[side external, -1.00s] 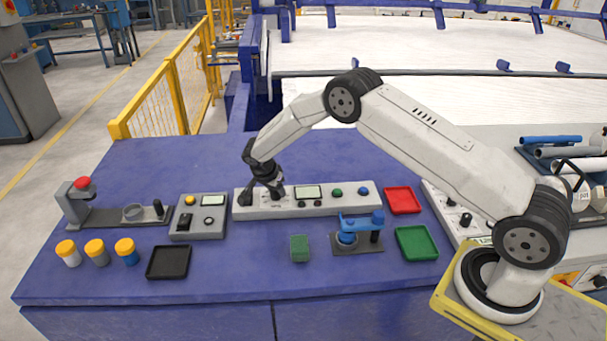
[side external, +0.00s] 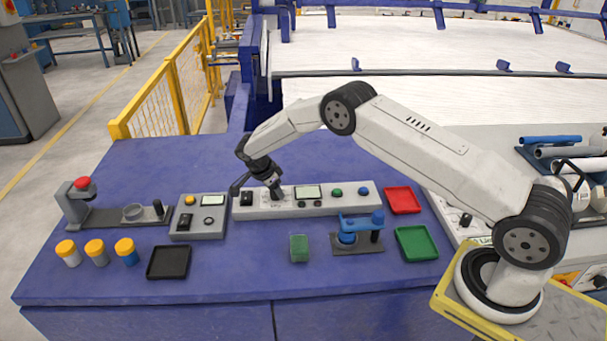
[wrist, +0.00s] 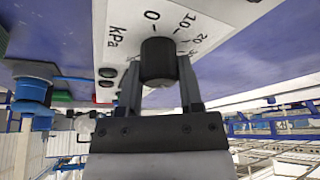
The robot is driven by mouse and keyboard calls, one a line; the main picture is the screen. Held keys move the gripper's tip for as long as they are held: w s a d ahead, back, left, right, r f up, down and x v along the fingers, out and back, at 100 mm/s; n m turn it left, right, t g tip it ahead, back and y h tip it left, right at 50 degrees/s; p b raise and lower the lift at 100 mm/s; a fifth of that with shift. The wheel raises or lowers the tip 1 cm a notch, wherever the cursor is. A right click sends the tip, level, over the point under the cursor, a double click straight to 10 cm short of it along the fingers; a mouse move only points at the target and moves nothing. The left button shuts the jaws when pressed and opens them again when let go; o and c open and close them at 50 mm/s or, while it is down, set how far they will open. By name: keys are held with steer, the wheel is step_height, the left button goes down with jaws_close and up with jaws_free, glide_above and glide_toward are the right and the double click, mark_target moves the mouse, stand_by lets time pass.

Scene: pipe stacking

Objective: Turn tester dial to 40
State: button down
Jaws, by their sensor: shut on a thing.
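The tester is the long pale panel (side external: 330,207) in the middle of the table, with a display and several buttons. Its dial is a black knob (wrist: 157,58) in the wrist view, beside a printed scale with kPa, 0, 10, 20 and part of a further number. My gripper (wrist: 159,78) is shut on the dial, one finger on each side of it. In the side external view my gripper (side external: 276,192) reaches down to the panel left of its display (side external: 308,192), and hides the dial. The dial's pointer mark cannot be made out.
A grey control box (side external: 203,228) is left of the panel. A green block (side external: 299,247) and a blue fixture (side external: 361,222) stand in front. The table behind is clear.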

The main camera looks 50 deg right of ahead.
mark_target(267, 202)
steer(key=shift+c, duration=1.3)
jaws_free()
steer(key=shift+r, duration=0.1)
steer(key=v, duration=0.7)
steer(key=shift+a+r, duration=0.2)
steer(key=shift+r, duration=0.1)
steer(key=s+a+r+n+t+y, duration=0.1)
steer(key=s+r+n, duration=0.2)
steer(key=s+n, duration=0.4)
steer(key=s+a+r+n+t+y, duration=0.1)
steer(key=s+a+r+n+y, duration=0.1)
steer(key=s+n, duration=0.5)
steer(key=s+a+r+n+t+y, duration=0.1)
steer(key=s+r+n, duration=0.3)
steer(key=s, duration=1.2)
steer(key=n, duration=0.2)
steer(key=shift+a+n+t, duration=0.4)
